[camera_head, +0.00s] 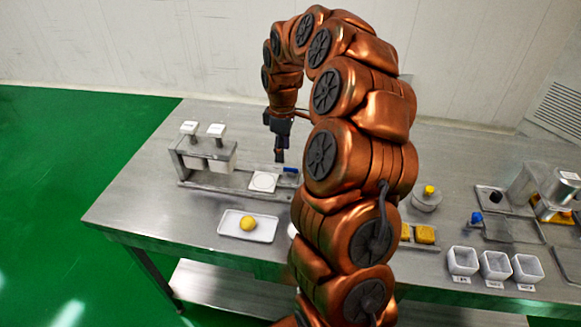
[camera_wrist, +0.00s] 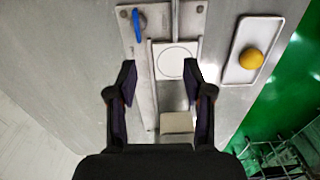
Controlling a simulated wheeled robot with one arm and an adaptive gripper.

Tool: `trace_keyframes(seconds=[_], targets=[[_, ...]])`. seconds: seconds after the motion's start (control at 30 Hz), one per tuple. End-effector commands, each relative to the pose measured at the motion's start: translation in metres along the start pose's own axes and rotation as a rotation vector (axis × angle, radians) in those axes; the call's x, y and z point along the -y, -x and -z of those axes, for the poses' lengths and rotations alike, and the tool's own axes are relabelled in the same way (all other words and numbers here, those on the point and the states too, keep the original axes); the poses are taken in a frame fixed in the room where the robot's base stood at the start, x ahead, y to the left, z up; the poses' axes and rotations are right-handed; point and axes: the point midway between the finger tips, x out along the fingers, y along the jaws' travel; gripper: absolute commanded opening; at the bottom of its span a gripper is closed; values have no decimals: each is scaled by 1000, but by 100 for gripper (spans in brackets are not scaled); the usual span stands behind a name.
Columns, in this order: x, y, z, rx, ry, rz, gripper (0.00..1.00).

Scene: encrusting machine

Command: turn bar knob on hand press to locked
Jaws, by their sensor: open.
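The hand press (camera_head: 222,180) stands at the left of the steel table, with its flat metal base also in the wrist view (camera_wrist: 185,8). Its blue bar knob (camera_head: 290,170) sits at the base's right end, partly beside my arm. The knob shows in the wrist view (camera_wrist: 138,24) at the upper left, its long side running nearly up and down the picture. My gripper (camera_head: 280,158) is above the press, open and empty. In the wrist view its fingers (camera_wrist: 161,84) are spread wide, apart from the knob. A white plate with a circle (camera_head: 263,182) lies on the base.
A white tray (camera_head: 232,230) with a yellow ball (camera_head: 247,223) stands in front of the press. White cups (camera_head: 495,265), yellow blocks (camera_head: 425,234) and another machine (camera_head: 540,188) are at the right. Bare steel lies left of the press in the wrist view.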

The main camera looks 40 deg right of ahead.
Motion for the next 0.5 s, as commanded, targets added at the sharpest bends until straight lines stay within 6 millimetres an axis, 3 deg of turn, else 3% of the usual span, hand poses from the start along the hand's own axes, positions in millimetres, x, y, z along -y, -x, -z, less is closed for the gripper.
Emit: trace_keyframes(seconds=[0.2, 0.5], targets=[[-28, -16, -15, 12, 16, -9, 51], [-33, -30, -18, 14, 19, -11, 51]])
